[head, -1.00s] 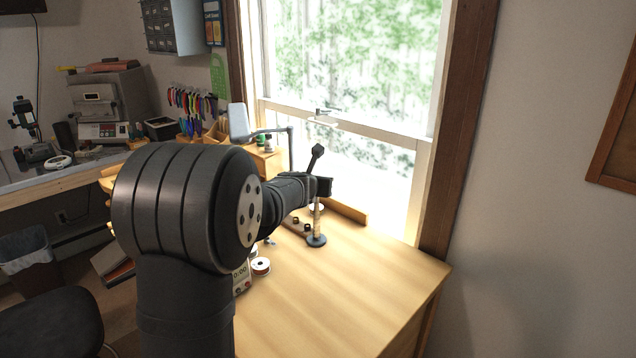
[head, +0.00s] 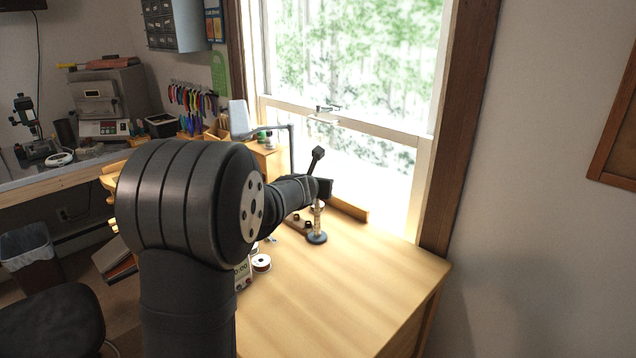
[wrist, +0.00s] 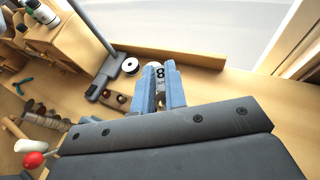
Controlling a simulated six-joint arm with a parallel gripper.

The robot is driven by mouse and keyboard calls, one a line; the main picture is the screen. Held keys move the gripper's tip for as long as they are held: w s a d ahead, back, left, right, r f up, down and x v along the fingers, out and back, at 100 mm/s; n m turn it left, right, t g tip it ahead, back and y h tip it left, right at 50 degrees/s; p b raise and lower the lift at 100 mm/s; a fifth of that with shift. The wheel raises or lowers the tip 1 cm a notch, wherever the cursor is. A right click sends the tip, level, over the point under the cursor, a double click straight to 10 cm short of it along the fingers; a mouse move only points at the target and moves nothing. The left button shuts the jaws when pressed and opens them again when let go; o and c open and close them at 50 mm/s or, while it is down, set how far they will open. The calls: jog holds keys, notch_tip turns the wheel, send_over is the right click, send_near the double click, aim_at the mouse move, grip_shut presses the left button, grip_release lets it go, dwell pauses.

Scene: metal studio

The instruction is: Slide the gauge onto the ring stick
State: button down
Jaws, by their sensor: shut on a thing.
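The ring stick (head: 317,222) stands upright on a round dark base on the wooden bench in the head view. My gripper (wrist: 160,86) shows two blue fingers in the wrist view, shut on the gauge. The gauge's pale tag marked 8 (wrist: 159,72) shows between and just beyond the fingertips; the rest of the gauge is hidden by the fingers. In the head view my gripper is at the top of the ring stick, and my arm hides the gauge there. I cannot tell whether the gauge is around the stick.
A dark holder with round pieces (wrist: 113,98) lies left of the fingers in the wrist view, near a white spool (wrist: 131,66). A wooden ledge (head: 350,209) edges the bench by the window. The bench's right side is clear.

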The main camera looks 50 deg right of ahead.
jog(key=shift+f, duration=0.2)
jog(key=shift+s+a+f, duration=0.1)
jog(key=shift+a+f, duration=0.05)
jog(key=shift+f, duration=1.05)
jog(key=c, duration=1.7)
grip_release()
jog(key=o, duration=0.3)
jog(key=shift+f, duration=0.1)
jog(key=shift+r, duration=0.25)
jog(key=shift+a+r, duration=0.15)
jog(key=shift+r, duration=0.1)
jog(key=shift+v, duration=3.6)
